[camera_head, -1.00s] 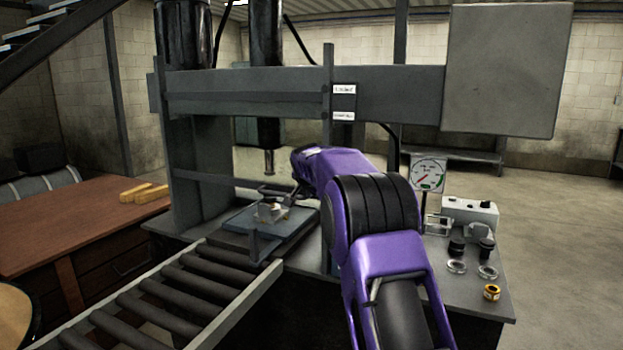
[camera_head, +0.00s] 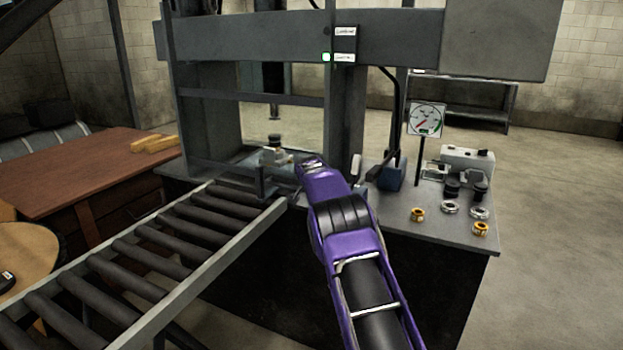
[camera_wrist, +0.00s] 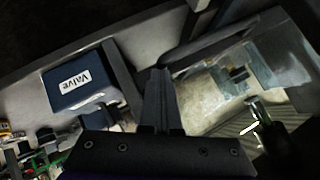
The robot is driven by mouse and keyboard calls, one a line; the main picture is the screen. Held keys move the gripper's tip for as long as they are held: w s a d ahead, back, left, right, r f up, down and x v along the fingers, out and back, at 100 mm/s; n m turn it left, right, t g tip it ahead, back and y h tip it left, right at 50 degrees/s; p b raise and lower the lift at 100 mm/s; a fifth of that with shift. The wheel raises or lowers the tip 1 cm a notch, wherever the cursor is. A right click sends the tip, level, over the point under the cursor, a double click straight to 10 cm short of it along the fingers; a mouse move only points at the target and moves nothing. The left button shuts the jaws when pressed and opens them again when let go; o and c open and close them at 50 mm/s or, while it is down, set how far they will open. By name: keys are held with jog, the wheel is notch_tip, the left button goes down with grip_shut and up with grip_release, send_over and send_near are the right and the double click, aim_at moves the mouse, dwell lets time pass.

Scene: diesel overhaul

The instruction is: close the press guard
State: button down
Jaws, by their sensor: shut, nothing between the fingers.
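The press (camera_head: 300,35) stands across the head view. Its guard looks like a clear pane under a dark cross rail (camera_head: 250,97), in front of the work space. The rail is above the small workpiece (camera_head: 275,155) on the press bed. A small green lamp (camera_head: 326,57) is lit on the press beam. My gripper (camera_wrist: 155,78) is shut and empty in the wrist view, beside what looks like the clear pane (camera_wrist: 205,95). In the head view my purple arm reaches the press's right upright and hides the fingertips; contact with the guard cannot be told.
A blue block labelled Valve (camera_wrist: 80,85) is left of my fingers; it also shows in the head view (camera_head: 390,173). A gauge (camera_head: 427,118), a grey control box (camera_head: 467,160) and several rings stand at right. A roller conveyor (camera_head: 165,260) leads in from the front left.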

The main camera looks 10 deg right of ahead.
jog(key=shift+a+f, duration=0.1)
jog(key=shift+f, duration=0.3)
